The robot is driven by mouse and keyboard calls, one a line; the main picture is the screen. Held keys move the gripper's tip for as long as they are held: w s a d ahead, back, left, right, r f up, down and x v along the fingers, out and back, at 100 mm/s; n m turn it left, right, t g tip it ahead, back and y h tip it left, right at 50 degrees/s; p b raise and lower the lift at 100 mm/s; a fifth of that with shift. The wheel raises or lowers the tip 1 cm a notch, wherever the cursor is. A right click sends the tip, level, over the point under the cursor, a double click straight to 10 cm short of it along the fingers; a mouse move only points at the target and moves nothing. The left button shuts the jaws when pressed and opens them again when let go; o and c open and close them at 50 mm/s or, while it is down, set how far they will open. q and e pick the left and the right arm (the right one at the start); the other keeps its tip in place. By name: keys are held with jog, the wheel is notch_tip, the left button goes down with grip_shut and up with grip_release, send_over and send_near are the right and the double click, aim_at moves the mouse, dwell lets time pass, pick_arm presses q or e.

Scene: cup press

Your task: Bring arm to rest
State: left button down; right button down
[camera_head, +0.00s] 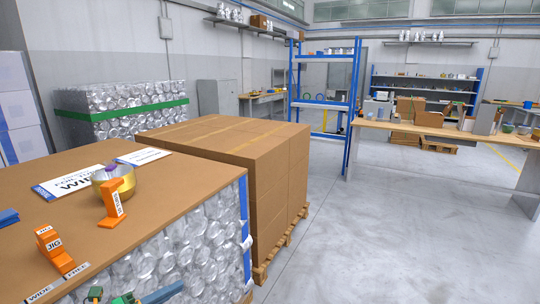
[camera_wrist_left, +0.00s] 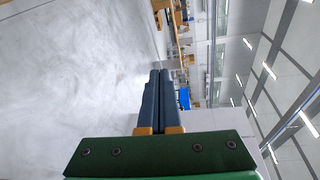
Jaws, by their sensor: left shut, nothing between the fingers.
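My left gripper (camera_head: 178,287) is at the bottom edge of the head view, by the near edge of the brown worktop (camera_head: 165,215). In the left wrist view its two dark fingers (camera_wrist_left: 159,76) are together, with nothing between them, and point out over the grey floor and the hall. A gold cup (camera_head: 99,178) stands on the worktop with a purple piece on top. An upright orange piece (camera_head: 112,205) stands at its front right. The gripper is apart from both. My right gripper is in neither view.
An orange jig (camera_head: 54,250) stands at the worktop's left front, near WIDE and FREE labels. White cards (camera_head: 72,183) lie behind the cup. Stacked cartons (camera_head: 245,150) stand beyond the worktop. Open floor (camera_head: 390,230) lies to the right, before a wooden table (camera_head: 440,129).

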pick_arm(q)
jog(key=s+a+f+n+g+y, duration=0.15)
jog(key=s+f+n+y, duration=0.4)
jog(key=f+n, duration=0.55)
jog(key=s+a+f+n+y, duration=0.2)
jog(key=s+f+n+y, duration=0.3)
jog(key=f, duration=1)
jog(key=s+d+f+n+g, duration=0.2)
jog(key=s+f+n+g, duration=0.1)
jog(key=s, duration=0.7)
jog(key=s+d+f+n+g, duration=0.3)
jog(key=s+f, duration=0.3)
jog(key=s, duration=0.5)
jog(key=s+d+f+n+g, duration=0.2)
jog(key=s+f+n+g, duration=0.1)
jog(key=s, duration=0.7)
notch_tip(320, 180, down, 2)
jog(key=shift+s+d+f+g, duration=0.15)
jog(key=shift+s+d+g, duration=0.2)
jog(key=shift+g, duration=0.2)
